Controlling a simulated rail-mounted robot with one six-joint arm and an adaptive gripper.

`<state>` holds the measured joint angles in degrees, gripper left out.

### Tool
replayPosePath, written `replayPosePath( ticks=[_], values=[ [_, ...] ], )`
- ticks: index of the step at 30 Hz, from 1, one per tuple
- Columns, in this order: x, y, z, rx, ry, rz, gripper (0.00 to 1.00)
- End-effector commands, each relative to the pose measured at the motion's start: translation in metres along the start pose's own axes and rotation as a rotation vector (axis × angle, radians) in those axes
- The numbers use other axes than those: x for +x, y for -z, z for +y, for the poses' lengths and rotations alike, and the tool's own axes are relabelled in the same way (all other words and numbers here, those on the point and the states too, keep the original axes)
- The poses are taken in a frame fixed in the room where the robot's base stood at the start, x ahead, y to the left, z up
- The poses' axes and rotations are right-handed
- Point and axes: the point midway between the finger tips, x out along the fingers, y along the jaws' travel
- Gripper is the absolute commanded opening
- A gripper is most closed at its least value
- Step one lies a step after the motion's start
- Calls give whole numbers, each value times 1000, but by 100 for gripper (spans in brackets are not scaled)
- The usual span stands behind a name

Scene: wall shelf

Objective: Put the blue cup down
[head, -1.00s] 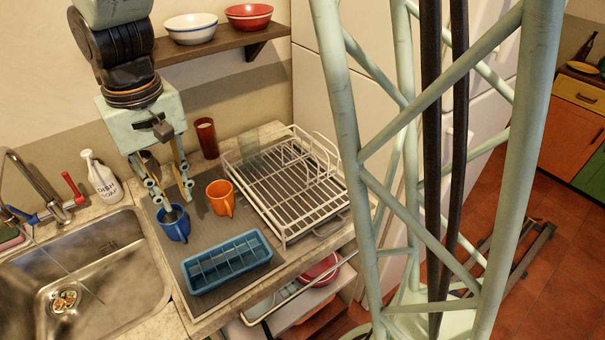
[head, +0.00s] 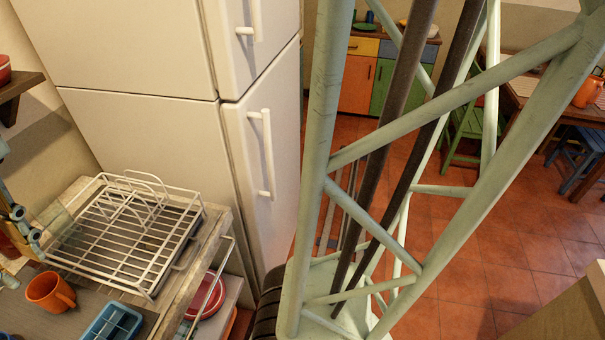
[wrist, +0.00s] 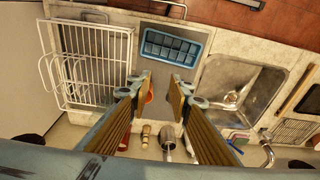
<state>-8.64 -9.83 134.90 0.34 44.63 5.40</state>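My gripper (wrist: 162,84) is open in the wrist view, with a clear gap between its fingers and grey mat showing in it. Part of it also shows at the left edge of the head view. I cannot clearly make out the blue cup; only a sliver of blue shows at the head view's bottom left corner, and I cannot tell whether it is the cup. The orange mug (head: 50,291) stands on the counter mat in the head view. In the wrist view it is mostly hidden behind the left finger.
A blue ice tray (head: 112,322) lies on the mat. The sink (wrist: 236,84), a dark metal container (wrist: 168,133) and a red tumbler are near. The fridge (head: 160,130) bounds the counter.

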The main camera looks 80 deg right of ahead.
Motion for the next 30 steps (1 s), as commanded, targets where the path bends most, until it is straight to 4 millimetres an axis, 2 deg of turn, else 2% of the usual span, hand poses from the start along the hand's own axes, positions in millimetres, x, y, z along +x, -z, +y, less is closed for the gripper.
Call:
replayPosePath(
  ticks=[3, 15, 30],
  values=[
    [-15, -14, 8, 5, -2, 23, 19],
    [-50, -65, 30, 23, -11, 81, 19],
    [-75, -133, 48, 47, -26, 146, 19]
  ],
)
